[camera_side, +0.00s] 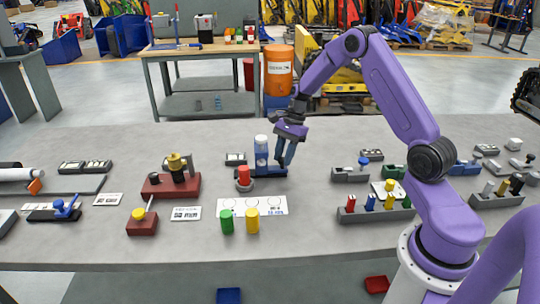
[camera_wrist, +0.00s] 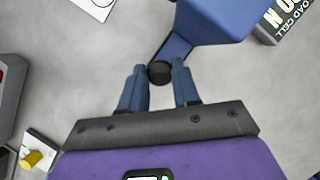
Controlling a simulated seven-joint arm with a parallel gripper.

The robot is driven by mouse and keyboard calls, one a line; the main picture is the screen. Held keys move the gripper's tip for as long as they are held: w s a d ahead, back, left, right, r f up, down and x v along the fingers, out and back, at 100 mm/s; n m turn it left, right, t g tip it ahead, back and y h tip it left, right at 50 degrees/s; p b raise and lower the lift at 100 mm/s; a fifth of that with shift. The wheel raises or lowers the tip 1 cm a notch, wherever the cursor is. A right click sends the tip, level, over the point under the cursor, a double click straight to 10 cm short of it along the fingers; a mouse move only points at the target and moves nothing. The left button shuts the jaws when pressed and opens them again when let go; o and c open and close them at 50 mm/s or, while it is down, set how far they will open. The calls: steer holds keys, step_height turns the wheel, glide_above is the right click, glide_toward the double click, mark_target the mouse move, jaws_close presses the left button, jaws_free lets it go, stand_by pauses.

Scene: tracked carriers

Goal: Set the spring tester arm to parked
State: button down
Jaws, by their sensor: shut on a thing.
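The spring tester appears to be the blue device (camera_side: 262,158) near the middle of the table in the side view, with a pale top and a dark blue base. In the wrist view its blue body (camera_wrist: 215,18) fills the top, and a short blue arm (camera_wrist: 174,49) slants down to a round dark knob (camera_wrist: 160,73). My gripper (camera_side: 284,162) is at the right side of the device. In the wrist view my gripper (camera_wrist: 160,80) has its two blue fingers on either side of the knob, shut on it. The arm's parked mark is not visible.
A white card (camera_side: 252,206) with green (camera_side: 226,222) and yellow (camera_side: 252,221) cylinders lies in front. A rack of coloured pegs (camera_side: 376,212) is at right. A labelled load cell box (camera_wrist: 286,20) is near the tester.

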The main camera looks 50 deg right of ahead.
steer(key=s+d, duration=0.3)
steer(key=d, duration=0.1)
steer(key=shift+s, duration=0.3)
steer(key=c, duration=0.8)
jaws_free()
steer(key=shift+a, duration=0.1)
steer(key=shift+d+r, duration=0.2)
steer(key=shift+r, duration=0.4)
steer(key=v, duration=1.6)
steer(key=shift+d+r, duration=0.1)
steer(key=shift+d, duration=0.05)
